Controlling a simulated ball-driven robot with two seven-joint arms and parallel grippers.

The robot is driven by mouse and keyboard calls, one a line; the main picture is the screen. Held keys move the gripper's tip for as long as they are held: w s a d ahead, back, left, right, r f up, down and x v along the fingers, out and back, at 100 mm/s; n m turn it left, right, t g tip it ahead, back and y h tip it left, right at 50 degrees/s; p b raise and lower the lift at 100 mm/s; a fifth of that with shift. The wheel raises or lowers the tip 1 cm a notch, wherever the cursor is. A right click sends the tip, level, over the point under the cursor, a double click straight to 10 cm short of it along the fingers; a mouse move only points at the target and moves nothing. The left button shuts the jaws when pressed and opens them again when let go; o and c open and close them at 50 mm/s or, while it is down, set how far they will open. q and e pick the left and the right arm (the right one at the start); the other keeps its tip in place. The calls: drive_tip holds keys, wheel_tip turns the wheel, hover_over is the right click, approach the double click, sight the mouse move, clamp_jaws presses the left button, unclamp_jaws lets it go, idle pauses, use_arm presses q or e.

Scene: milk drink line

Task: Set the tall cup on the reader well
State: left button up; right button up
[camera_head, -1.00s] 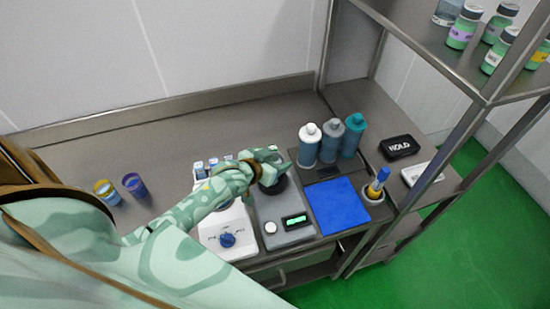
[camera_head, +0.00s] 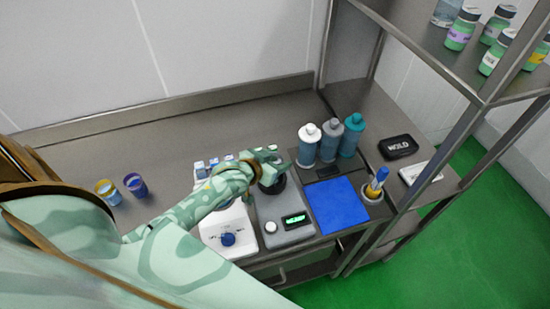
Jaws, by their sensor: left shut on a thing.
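The reader (camera_head: 288,234) is a grey box on the bench with a round dark well (camera_head: 279,186) at its back, a white knob and a lit green display (camera_head: 295,220). My left gripper (camera_head: 268,163) is right over the well, pointing away from me. It is shut on what seems to be the tall cup, of which only a small greyish part (camera_head: 268,176) shows between the fingers and the well. The gripper hides the rest, so I cannot tell if the cup's base touches the well. My right gripper is not in view.
A white device with a blue knob (camera_head: 228,239) and small vials (camera_head: 200,169) stands left of the reader.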

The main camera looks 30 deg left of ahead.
use_arm(q)
drive_tip(key=shift+f+b, duration=0.4)
drive_tip(key=shift+f, duration=0.25)
drive_tip(key=o, duration=0.7)
drive_tip(key=shift+s+r+p, duration=0.3)
drive_tip(key=shift+s+p, duration=0.05)
drive_tip(key=shift+p, duration=0.2)
drive_tip(key=p+v, duration=0.4)
drive_tip(key=v, duration=0.1)
drive_tip(key=shift+w+p, duration=0.1)
drive_tip(key=shift+p, duration=0.25)
drive_tip(key=p+v, duration=0.4)
drive_tip(key=v, duration=0.1)
